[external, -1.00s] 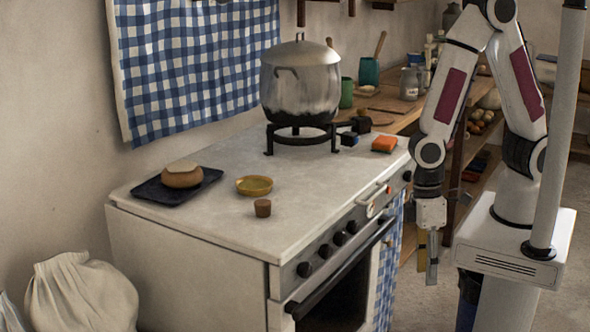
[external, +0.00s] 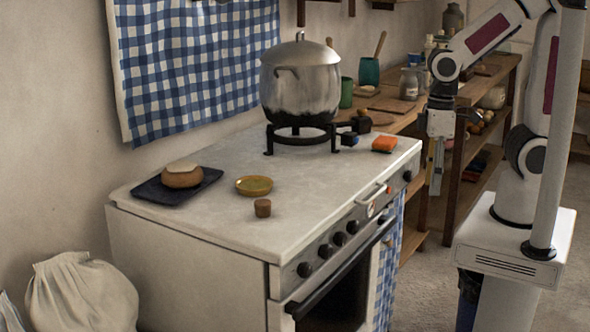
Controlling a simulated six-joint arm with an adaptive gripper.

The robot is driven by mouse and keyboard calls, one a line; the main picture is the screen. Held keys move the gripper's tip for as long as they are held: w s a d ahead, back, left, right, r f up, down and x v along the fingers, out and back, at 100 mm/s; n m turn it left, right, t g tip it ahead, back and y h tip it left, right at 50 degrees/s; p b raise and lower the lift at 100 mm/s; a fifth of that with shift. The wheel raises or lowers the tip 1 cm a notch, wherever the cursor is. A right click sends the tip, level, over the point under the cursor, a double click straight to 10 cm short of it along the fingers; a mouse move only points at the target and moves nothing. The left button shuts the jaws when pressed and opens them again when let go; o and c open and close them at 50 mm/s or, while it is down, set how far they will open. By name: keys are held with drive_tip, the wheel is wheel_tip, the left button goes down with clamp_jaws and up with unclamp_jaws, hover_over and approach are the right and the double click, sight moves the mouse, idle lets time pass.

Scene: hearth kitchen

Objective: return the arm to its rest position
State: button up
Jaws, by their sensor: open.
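My gripper (external: 435,178) hangs pointing down in the external view, just right of the stove's right edge and in front of the wooden shelf. It holds nothing that I can see. Its fingers are seen nearly edge-on, so the gap between them is hard to make out. My arm is bent, with the elbow raised at the top right and the forearm reaching left. The gripper is apart from the stove top.
A wooden shelf (external: 465,175) stands behind my gripper.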

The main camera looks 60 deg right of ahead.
drive_tip(key=w+d+r+m+t+h, duration=0.1)
drive_tip(key=d+r+m+t, duration=0.4)
drive_tip(key=d+r, duration=0.7)
drive_tip(key=shift+w+d+t, duration=0.3)
drive_tip(key=shift+d+t, duration=0.1)
drive_tip(key=shift+d, duration=1)
